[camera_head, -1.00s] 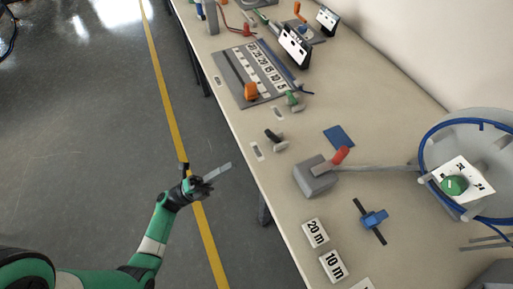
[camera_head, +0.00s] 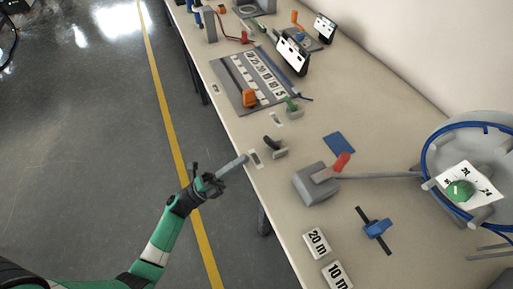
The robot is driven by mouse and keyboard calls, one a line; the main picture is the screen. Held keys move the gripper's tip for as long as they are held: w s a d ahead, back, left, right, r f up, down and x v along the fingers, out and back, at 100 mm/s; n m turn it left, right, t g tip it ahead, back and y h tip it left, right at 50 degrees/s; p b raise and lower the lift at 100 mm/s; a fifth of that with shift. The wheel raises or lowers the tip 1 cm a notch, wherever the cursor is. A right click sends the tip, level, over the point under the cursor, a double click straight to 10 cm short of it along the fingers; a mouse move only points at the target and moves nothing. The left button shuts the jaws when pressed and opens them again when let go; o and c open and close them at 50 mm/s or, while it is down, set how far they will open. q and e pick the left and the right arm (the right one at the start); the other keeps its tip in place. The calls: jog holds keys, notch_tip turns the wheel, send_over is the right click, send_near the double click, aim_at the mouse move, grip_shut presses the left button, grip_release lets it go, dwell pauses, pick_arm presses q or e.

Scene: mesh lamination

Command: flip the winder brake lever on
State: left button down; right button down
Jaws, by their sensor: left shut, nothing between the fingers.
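My left gripper (camera_head: 244,159) is shut and empty. It is over the table's near left edge, and its fingertips point toward a small black-handled lever (camera_head: 272,144) on a grey base. A small gap separates them in the picture. A green-handled lever (camera_head: 291,104) stands farther back. I cannot read which of these is the winder brake lever. My right gripper is out of view.
A blue-rimmed round winder (camera_head: 430,150) with a green knob stands at the right. A blue pad (camera_head: 339,143), a blue clamp-like part (camera_head: 377,228) and white length cards (camera_head: 317,243) lie on the table (camera_head: 285,215). A grey numbered board (camera_head: 232,72) with an orange slider is farther back.

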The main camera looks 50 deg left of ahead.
aim_at(272, 144)
pick_arm(q)
jog(key=x, duration=0.6)
jog(key=shift+b, duration=0.3)
